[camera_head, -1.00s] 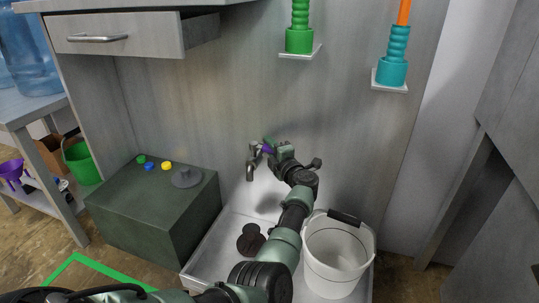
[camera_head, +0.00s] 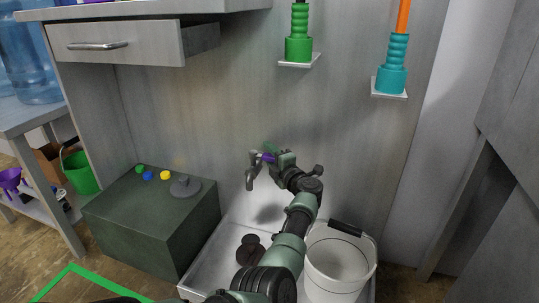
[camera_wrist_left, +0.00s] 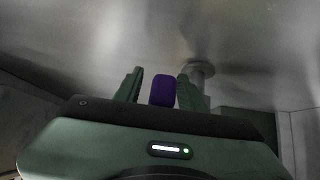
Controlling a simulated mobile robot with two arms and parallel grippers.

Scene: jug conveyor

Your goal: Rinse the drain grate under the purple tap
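The metal tap (camera_head: 252,168) with a purple handle (camera_head: 267,157) sticks out from the back panel over a white basin (camera_head: 212,268). My left gripper (camera_head: 275,157) is at the purple handle. In the left wrist view, the handle (camera_wrist_left: 163,90) stands between my two open fingers (camera_wrist_left: 160,88), with a gap on its left and a smaller one on its right. A grey disc with a knob (camera_head: 185,187), perhaps the drain grate, lies on the dark green box. Dark round pieces (camera_head: 250,249) lie in the basin; I cannot tell whether one is the grate. My right gripper is out of view.
A white bucket (camera_head: 338,262) with a black grip stands in the basin's right part, close to my left arm. The dark green box (camera_head: 150,222) stands left of the basin, with small coloured knobs on top. An open drawer (camera_head: 115,43) juts out at upper left.

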